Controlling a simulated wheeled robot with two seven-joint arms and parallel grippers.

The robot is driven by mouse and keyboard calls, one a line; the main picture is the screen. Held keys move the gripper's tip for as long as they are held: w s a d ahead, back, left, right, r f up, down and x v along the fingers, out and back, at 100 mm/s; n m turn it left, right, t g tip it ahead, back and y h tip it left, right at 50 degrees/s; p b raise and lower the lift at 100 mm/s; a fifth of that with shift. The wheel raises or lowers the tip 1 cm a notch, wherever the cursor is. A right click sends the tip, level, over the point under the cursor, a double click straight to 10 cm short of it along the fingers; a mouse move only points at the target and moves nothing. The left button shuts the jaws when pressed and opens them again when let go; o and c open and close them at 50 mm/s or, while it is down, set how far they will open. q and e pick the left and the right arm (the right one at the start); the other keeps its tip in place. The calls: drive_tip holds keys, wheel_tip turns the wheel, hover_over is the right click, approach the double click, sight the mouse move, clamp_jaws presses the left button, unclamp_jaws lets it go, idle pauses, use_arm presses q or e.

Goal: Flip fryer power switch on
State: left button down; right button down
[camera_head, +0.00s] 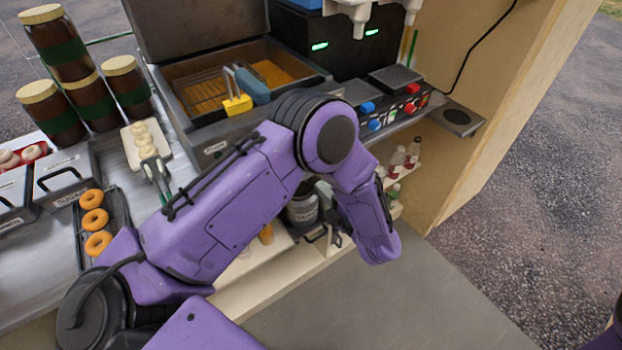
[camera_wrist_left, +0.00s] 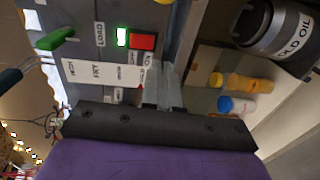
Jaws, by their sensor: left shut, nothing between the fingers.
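The fryer (camera_head: 192,112) stands at the back centre of the head view with its lid raised. My purple left arm hides much of its front. In the left wrist view, its grey front panel (camera_wrist_left: 92,28) shows a red switch part (camera_wrist_left: 143,42) beside a lit green part (camera_wrist_left: 122,37), with white labels around them. My left gripper (camera_head: 335,238) is low in front of the fryer, partly hidden by my forearm. In the left wrist view, its fingers (camera_wrist_left: 162,88) are shut and empty, just below the red part in the picture; I cannot tell whether they touch the panel.
Baskets with yellow (camera_head: 237,104) and blue (camera_head: 254,87) handles sit in the fryer. An oil can (camera_wrist_left: 276,28) and small bottles (camera_wrist_left: 248,83) stand on the shelf below. Doughnuts (camera_head: 92,220) and jars (camera_head: 58,48) are at left. Open floor lies at front right.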

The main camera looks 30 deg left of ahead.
use_arm(q)
drive_tip(key=v, duration=0.3)
drive_tip(key=f+b+v, duration=0.1)
drive_tip(key=v, duration=0.1)
drive_tip(key=shift+s+d+f, duration=0.1)
drive_tip(key=shift+s+d, duration=0.1)
drive_tip(key=shift+d, duration=0.2)
